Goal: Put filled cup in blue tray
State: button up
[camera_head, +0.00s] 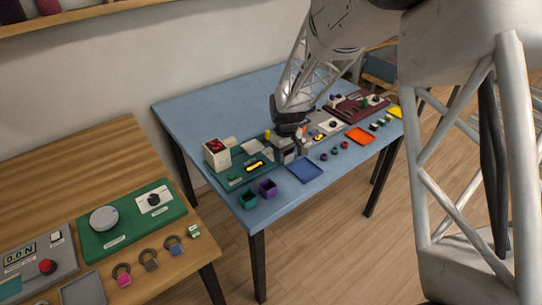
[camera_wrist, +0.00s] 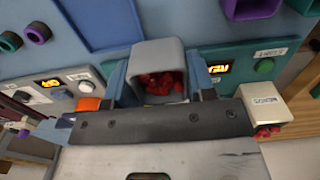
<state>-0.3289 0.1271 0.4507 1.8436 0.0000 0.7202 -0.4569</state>
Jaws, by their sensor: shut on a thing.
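My gripper (camera_wrist: 160,88) is shut on a grey square cup (camera_wrist: 155,50) that holds red pieces (camera_wrist: 158,83). The cup stands between both fingers with its open top showing in the wrist view. The blue tray (camera_head: 305,169) lies flat on the blue table, just right of and in front of my gripper (camera_head: 288,143) in the head view. The tray is empty in that view. Part of the tray (camera_wrist: 105,22) also shows beyond the cup in the wrist view. My gripper partly hides the cup in the head view; its height above the table is hard to tell.
A teal cup (camera_head: 250,200) and a purple cup (camera_head: 268,188) stand at the table's front left corner. A white dispenser box (camera_head: 217,153) with red pieces stands behind them on a green panel. An orange tray (camera_head: 360,135) and several small rings lie to the right.

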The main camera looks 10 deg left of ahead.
send_over(305, 170)
jog(key=shift+w+f, duration=0.1)
jog(key=shift+f, duration=0.05)
jog(key=shift+f, duration=0.15)
dwell(0.4)
jog(key=shift+f, duration=2.55)
jog(key=shift+f, duration=0.3)
jog(key=o, duration=1)
jog(key=shift+r, duration=0.2)
jog(key=shift+r, duration=1.25)
jog(key=shift+r, duration=0.1)
